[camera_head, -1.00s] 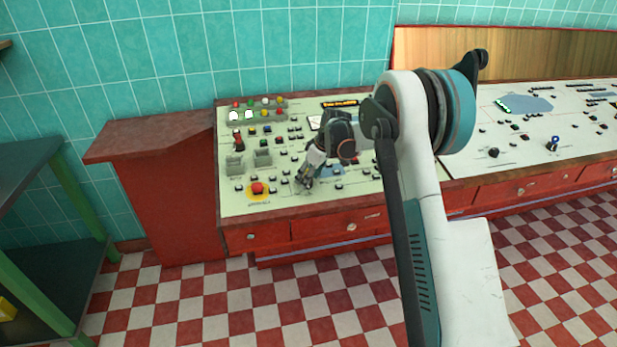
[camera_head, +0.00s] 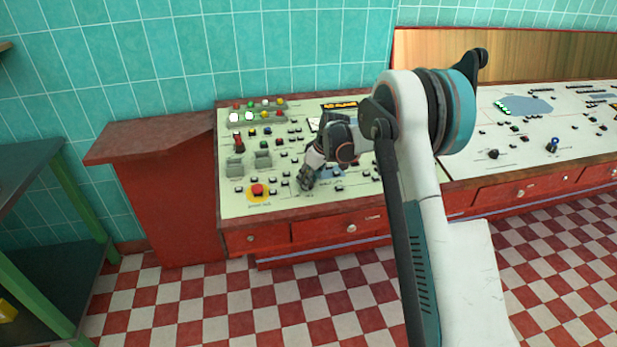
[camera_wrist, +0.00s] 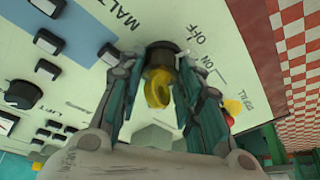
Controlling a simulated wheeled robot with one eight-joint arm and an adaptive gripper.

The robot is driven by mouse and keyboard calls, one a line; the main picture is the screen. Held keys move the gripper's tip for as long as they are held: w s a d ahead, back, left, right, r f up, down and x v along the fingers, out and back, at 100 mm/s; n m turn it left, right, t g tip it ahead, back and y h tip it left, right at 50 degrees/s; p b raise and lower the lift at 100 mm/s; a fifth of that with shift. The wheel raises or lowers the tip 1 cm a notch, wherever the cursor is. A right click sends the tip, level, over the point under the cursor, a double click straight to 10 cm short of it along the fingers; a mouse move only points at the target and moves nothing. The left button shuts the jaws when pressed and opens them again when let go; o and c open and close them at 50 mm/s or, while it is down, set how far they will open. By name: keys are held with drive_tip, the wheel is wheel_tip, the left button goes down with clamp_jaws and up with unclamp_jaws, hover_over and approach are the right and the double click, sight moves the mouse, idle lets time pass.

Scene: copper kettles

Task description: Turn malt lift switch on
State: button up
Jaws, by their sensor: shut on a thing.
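The malt switch (camera_wrist: 157,88) is a yellow knob on a dark round base, on the pale panel in the wrist view. Printed letters "MALT" and the words "ON" and "OFF" show beside it. My gripper (camera_wrist: 158,62) has a finger on each side of the knob and is shut on it. In the head view my gripper (camera_head: 305,183) is down at the front part of the left control panel (camera_head: 283,203), and the switch is hidden behind it. I cannot tell from the knob's look which setting it is at.
A red button on a yellow disc (camera_head: 258,190) is left of my gripper. Several small buttons and a red-handled lever (camera_head: 239,143) stand on the panel. A second console (camera_head: 520,150) is at the right. A green-legged table (camera_head: 70,200) stands at the left.

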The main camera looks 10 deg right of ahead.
drive_tip(key=shift+a+m+t+h+p, duration=0.1)
drive_tip(key=shift+m+t+h+p, duration=0.2)
drive_tip(key=shift+m, duration=0.75)
drive_tip(key=shift+a+m+h+p, duration=0.1)
drive_tip(key=shift+m+h, duration=0.3)
drive_tip(key=shift+m, duration=0.65)
drive_tip(key=shift+m+h, duration=0.6)
drive_tip(key=shift+m, duration=1)
drive_tip(key=shift+a+m, duration=0.1)
drive_tip(key=shift+m, duration=0.3)
drive_tip(key=o, duration=1.1)
drive_tip(key=shift+c, duration=0.2)
drive_tip(key=v, duration=1.2)
drive_tip(key=shift+s+a, duration=0.15)
drive_tip(key=shift+s, duration=0.05)
